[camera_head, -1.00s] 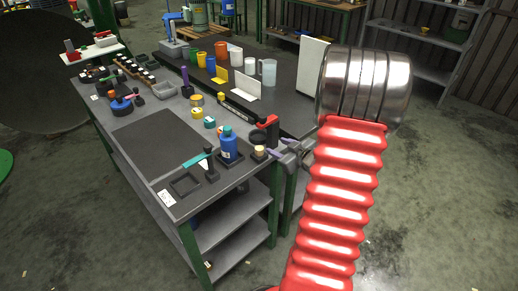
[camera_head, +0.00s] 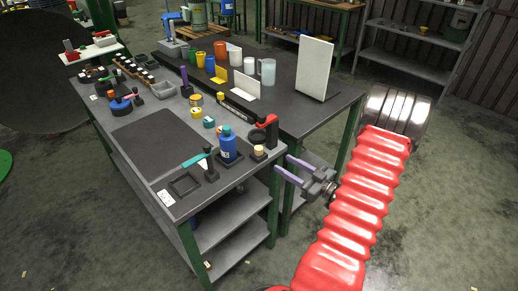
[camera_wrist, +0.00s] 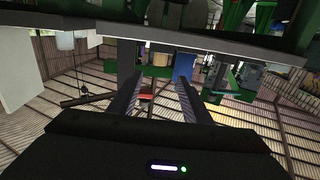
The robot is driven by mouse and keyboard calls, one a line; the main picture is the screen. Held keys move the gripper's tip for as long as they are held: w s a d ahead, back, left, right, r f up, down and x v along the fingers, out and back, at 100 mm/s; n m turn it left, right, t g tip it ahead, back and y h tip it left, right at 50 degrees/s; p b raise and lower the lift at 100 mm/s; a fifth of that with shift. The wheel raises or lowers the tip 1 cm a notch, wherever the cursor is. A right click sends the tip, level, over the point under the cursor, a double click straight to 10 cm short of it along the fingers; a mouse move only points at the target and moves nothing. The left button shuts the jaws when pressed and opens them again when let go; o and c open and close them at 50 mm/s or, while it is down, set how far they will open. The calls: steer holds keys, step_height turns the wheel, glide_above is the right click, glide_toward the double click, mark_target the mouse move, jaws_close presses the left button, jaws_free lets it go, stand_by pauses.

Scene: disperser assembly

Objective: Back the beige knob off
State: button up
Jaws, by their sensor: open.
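The beige knob (camera_head: 259,149) sits on a small dark base at the right front corner of the near workbench, just right of the blue bottle (camera_head: 229,145). My gripper (camera_head: 283,164) is open and empty, beyond the bench's right edge. Its purple fingers point left toward the bench, apart from the knob. In the wrist view, which looks upside down, a small beige shape that appears to be the knob (camera_wrist: 161,58) shows beyond and between the open fingers (camera_wrist: 160,82), beside the blue bottle (camera_wrist: 183,66).
A red-and-black upright fixture (camera_head: 270,128) stands just behind the knob. A teal-handled tool in a dark stand (camera_head: 209,165) and an empty square tray (camera_head: 185,184) lie to the left. A white panel (camera_head: 315,68) stands on the rear bench. Open floor lies to the right.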

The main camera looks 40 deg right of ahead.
mark_target(262, 151)
steer(key=w, duration=0.4)
steer(key=w+a, duration=0.1)
steer(key=w, duration=0.8)
steer(key=shift+w+a, duration=0.3)
steer(key=shift+w, duration=0.1)
steer(key=c, duration=1)
